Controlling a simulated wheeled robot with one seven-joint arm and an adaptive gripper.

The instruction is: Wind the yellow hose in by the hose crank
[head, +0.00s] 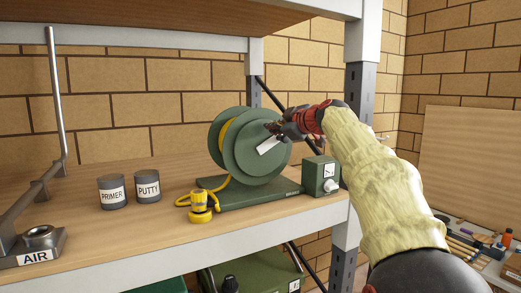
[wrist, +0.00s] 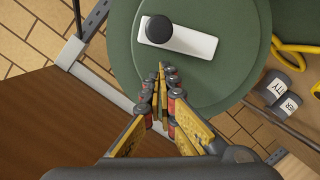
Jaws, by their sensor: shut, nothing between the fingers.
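The green hose reel (head: 250,150) stands on the wooden shelf. Yellow hose (head: 222,190) shows between its discs and runs down to a yellow end fitting (head: 200,207) on the shelf. The hose crank is a white arm (head: 268,145) on the reel's face; the wrist view shows the white arm (wrist: 195,44) with a round black knob (wrist: 168,33) at its left end. My gripper (head: 281,130) is in front of the reel's face, close to the crank. In the wrist view my gripper (wrist: 160,72) is shut and empty, its tips just below the knob, apart from it in the picture.
PRIMER (head: 112,192) and PUTTY (head: 147,187) cans and an AIR fitting (head: 38,240) stand to the left. An upper shelf (head: 170,18) hangs above.

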